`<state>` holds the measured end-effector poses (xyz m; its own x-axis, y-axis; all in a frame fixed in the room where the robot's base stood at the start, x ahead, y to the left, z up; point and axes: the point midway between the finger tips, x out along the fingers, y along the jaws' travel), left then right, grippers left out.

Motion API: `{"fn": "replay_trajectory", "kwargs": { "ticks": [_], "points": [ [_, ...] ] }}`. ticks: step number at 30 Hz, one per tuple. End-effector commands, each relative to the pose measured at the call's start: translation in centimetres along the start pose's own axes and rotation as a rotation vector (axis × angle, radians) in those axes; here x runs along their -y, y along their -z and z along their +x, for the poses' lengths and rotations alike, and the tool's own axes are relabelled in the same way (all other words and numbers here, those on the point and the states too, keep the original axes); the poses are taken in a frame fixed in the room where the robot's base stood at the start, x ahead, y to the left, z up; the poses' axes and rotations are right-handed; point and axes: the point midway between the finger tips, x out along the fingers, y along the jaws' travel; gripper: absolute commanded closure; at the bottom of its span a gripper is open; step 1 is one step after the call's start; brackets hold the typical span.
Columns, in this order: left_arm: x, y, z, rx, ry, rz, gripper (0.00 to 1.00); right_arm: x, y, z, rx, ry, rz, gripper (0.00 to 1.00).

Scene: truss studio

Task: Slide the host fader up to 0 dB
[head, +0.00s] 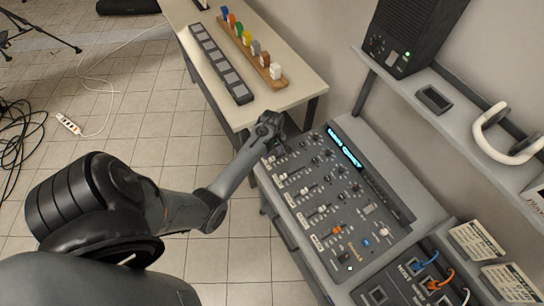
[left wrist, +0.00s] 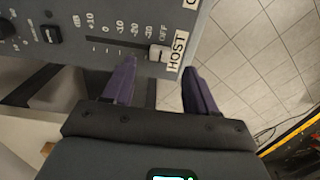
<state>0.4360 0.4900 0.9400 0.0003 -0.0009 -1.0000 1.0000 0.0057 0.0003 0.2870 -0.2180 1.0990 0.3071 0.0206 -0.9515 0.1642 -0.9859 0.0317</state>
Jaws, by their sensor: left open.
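The grey mixing console (head: 385,212) stands on a desk at the right in the head view. In the left wrist view its HOST label (left wrist: 178,50) sits at the panel's edge, beside a scale running from +10 to OFF. A small white fader cap (left wrist: 165,56) sits at the OFF end of that scale, next to the label. My left gripper (head: 272,137) is over the console's far left corner. In the left wrist view, its two dark fingers (left wrist: 158,68) are open, apart on either side of the cap, with nothing held. My right gripper is not in view.
Other fader caps (head: 303,191) line the console's left side. A table behind holds a row of coloured pieces (head: 250,48) and a dark strip of pads (head: 220,62). A black speaker (head: 412,35) and white headphones (head: 500,140) are on the right shelf. A patch box (head: 410,280) stands in front.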

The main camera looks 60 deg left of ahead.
Motion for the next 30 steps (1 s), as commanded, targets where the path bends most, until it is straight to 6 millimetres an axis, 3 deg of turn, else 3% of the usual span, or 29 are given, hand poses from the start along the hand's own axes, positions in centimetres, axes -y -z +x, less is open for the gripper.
{"fn": "replay_trajectory", "kwargs": {
  "ticks": [9,22,30],
  "points": [
    [0.1,0.0,3.9,0.0,0.002,0.001,0.43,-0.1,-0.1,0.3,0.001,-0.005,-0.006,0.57],
    [0.0,0.0,4.6,-0.001,0.0,0.0,0.43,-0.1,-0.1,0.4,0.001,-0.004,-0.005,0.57],
    [0.1,0.0,4.6,-0.001,0.0,0.001,0.82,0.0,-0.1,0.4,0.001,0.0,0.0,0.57]
  ]
}}
